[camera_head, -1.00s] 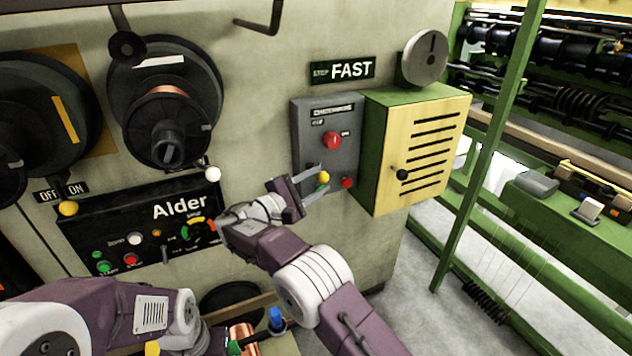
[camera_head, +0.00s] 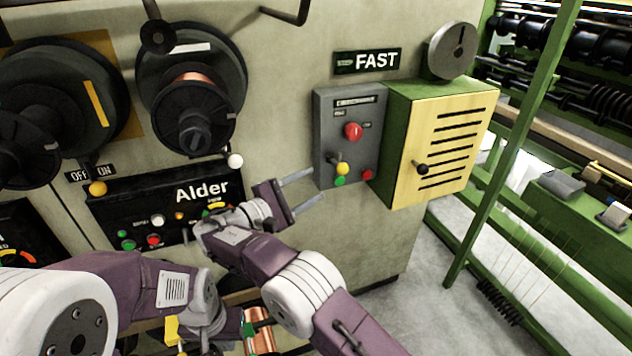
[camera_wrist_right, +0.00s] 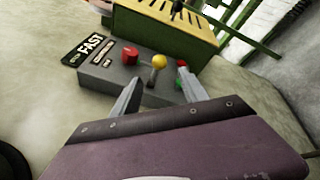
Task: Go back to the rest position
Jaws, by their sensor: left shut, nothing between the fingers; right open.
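My right gripper (camera_head: 318,185) is open and empty, just left of and in front of the grey control box (camera_head: 322,140). Its two fingers are apart in the right wrist view (camera_wrist_right: 158,78), with the box's yellow knob (camera_wrist_right: 159,61) seen beyond them. The box has a red button (camera_head: 353,131), the yellow knob, a green button (camera_head: 339,181) and a lower red button. My left gripper (camera_head: 207,345) is at the bottom edge of the head view, mostly hidden or cut off, shut with nothing seen in it.
The black Alder panel (camera_head: 130,212) is behind my arms, below the copper spool (camera_head: 194,78). A green and yellow louvred cabinet (camera_head: 445,150) projects right of the control box. A green post (camera_head: 510,150) stands further right. Grey floor (camera_head: 415,275) is open between.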

